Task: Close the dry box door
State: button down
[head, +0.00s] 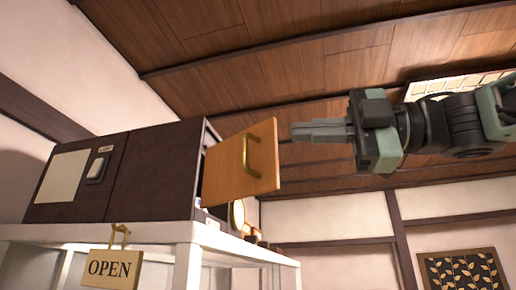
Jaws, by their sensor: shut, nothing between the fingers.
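The dry box (150,175) is a dark brown cabinet on a white stand at the left in the head view. Its door (226,172) is a light wood panel with a brass handle (254,155), and it stands open, swung out from the right end of the box. My gripper (296,132) is shut and empty, to the right of the door near its upper edge. Its fingers point left toward the door. I cannot tell whether they touch it, but a small gap seems to show. The inside of the box is mostly hidden behind the door.
The white stand (190,235) holds the box, and an OPEN sign (110,268) hangs at its front edge. A round gold-rimmed object (238,214) sits beneath the door. A leaf-patterned panel (464,272) is on the far wall. The space right of the door is clear except for my arm.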

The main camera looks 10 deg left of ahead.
aim_at(255, 139)
jog(key=shift+n+g+h, duration=0.4)
jog(key=shift+n+g, duration=0.1)
jog(key=a+p, duration=0.4)
jog(key=a, duration=0.1)
jog(key=w+a+p, duration=0.1)
jog(key=a, duration=0.2)
jog(key=shift+w+a+r+p, duration=0.1)
jog(key=shift+a+r+p, duration=0.15)
jog(key=shift+p, duration=0.15)
jog(key=shift+w+d+f, duration=0.15)
jog(key=shift+w+f, duration=0.05)
jog(key=shift+w, duration=0.35)
